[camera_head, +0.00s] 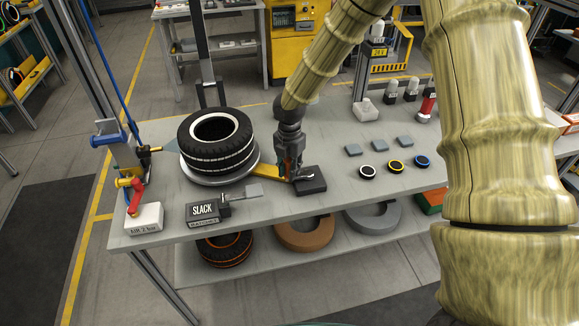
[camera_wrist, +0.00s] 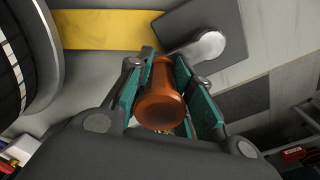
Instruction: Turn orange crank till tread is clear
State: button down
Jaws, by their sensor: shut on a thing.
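The orange crank knob (camera_wrist: 160,98) stands between the two green-padded fingers of my gripper (camera_wrist: 158,85) in the wrist view, and the gripper is shut on it. A metal crank arm end (camera_wrist: 208,46) shows just beyond the fingers on a dark block. In the head view my gripper (camera_head: 290,168) points down at the dark block (camera_head: 310,180). The black tyre (camera_head: 217,145) with white stripes lies flat on a round grey plate (camera_head: 192,178). A yellow bar (camera_head: 266,170) runs from the plate's side to the block. Whether it touches the tread is hard to tell.
A SLACK sign (camera_head: 202,211) stands at the bench's front. A white box (camera_head: 145,218) with a red-handled valve (camera_head: 134,196) is at the left. Grey pads and coloured rings (camera_head: 395,166) lie to the right.

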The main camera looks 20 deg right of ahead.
dwell(0.3)
jog(key=c, duration=1.2)
grip_release()
jog(key=shift+r, duration=0.1)
notch_tip(320, 180, up, 12)
jog(key=shift+f, duration=0.1)
